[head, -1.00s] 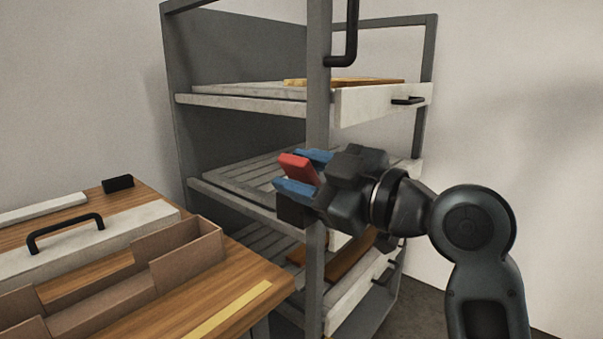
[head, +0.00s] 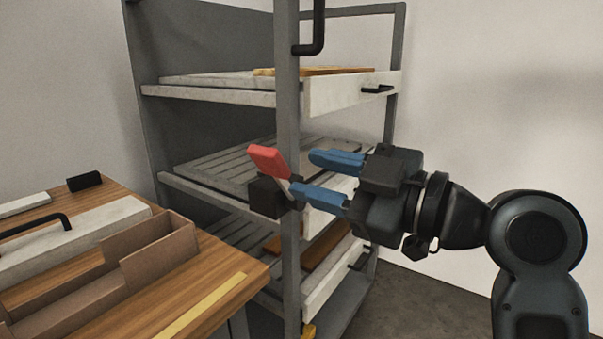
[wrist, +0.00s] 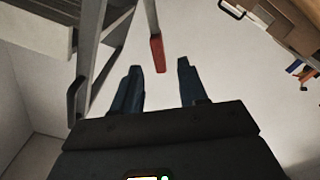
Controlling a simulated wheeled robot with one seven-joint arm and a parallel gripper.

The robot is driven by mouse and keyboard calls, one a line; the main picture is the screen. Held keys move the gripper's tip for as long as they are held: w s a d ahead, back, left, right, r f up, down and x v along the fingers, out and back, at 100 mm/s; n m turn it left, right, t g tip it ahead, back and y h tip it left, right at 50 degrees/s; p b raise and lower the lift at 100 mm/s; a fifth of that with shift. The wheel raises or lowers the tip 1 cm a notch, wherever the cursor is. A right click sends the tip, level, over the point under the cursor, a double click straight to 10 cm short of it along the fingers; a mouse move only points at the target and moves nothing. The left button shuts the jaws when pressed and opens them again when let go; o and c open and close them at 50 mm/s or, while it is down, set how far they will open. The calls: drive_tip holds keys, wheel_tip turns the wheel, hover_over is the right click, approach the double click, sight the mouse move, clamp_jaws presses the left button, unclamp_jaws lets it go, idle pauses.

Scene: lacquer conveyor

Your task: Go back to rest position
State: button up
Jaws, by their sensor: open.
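My gripper (head: 332,178) is open and empty in the head view, its two blue fingers pointing left toward the front post of the grey rack (head: 287,110). A red-tipped lever (head: 268,161) on a black block (head: 267,197) is at that post, just left of the fingertips. The lever leans up and to the left. In the wrist view the red lever tip (wrist: 157,54) shows ahead of the gap between the open fingers (wrist: 161,82), apart from both.
The rack holds drawers with pale fronts, such as the upper one (head: 350,90), with a black handle (head: 377,89). A wooden table (head: 215,268) with a cardboard tray (head: 158,257) stands at the left. Floor (head: 420,305) is clear at the lower right.

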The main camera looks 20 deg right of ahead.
drive_tip(key=s+d+f+m+t+h, duration=0.1)
drive_tip(key=s+f+m+h, duration=0.25)
drive_tip(key=f, duration=0.35)
drive_tip(key=s+d+f+m+h, duration=0.2)
drive_tip(key=f+m, duration=0.3)
drive_tip(key=f, duration=0.3)
drive_tip(key=s+d+f+m+h, duration=0.3)
drive_tip(key=s+f+m+h, duration=0.2)
drive_tip(key=s+f, duration=0.7)
drive_tip(key=f+v, duration=0.2)
drive_tip(key=v, duration=1.7)
wheel_tip(320, 180, up, 16)
drive_tip(key=p, duration=1.6)
drive_tip(key=shift+r+m+g, duration=0.2)
drive_tip(key=shift+m+g, duration=0.2)
drive_tip(key=shift+m, duration=0.05)
drive_tip(key=shift+a, duration=0.1)
drive_tip(key=shift+c, duration=0.4)
